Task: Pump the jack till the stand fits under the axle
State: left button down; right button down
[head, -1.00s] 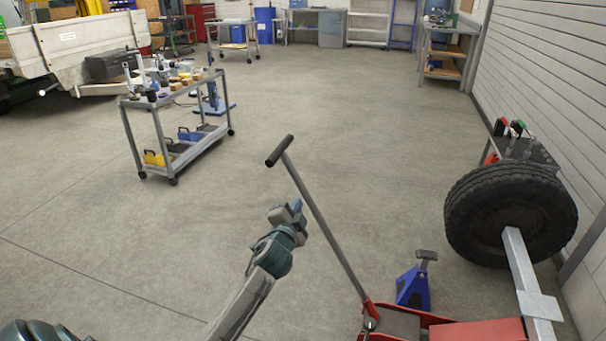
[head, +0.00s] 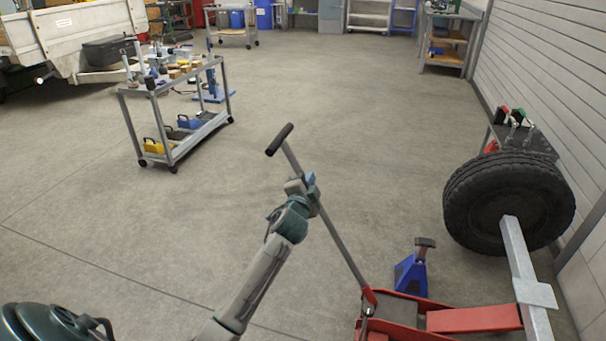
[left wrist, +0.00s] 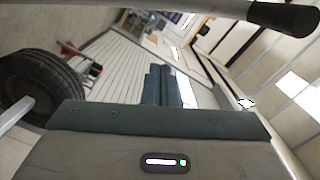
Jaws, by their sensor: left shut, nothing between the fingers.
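The red floor jack (head: 475,319) is low at the bottom right, its front end cut off by the frame. Its long grey handle (head: 343,250) leans up and left to a T-bar with black grips (head: 279,139). My left gripper (head: 307,182) is shut and empty, overlapping the handle just below the T-bar. In the left wrist view its shut fingers (left wrist: 164,87) point away, and the T-bar (left wrist: 215,7) crosses the top, outside the fingers. The blue stand (head: 411,276) is on the floor behind the jack. The grey axle (head: 521,262) runs from the wheel. My right gripper is not seen.
A black tyre (head: 510,203) stands by the right wall, with a small tool cart (head: 530,140) behind it. A grey trolley (head: 172,95) with parts stands at the left. The floor between is clear.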

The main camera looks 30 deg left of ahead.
pick_arm(q)
jog(key=w+a+f, duration=0.2)
jog(key=w+a, duration=0.2)
jog(key=a, duration=0.1)
jog(key=shift+w, duration=0.25)
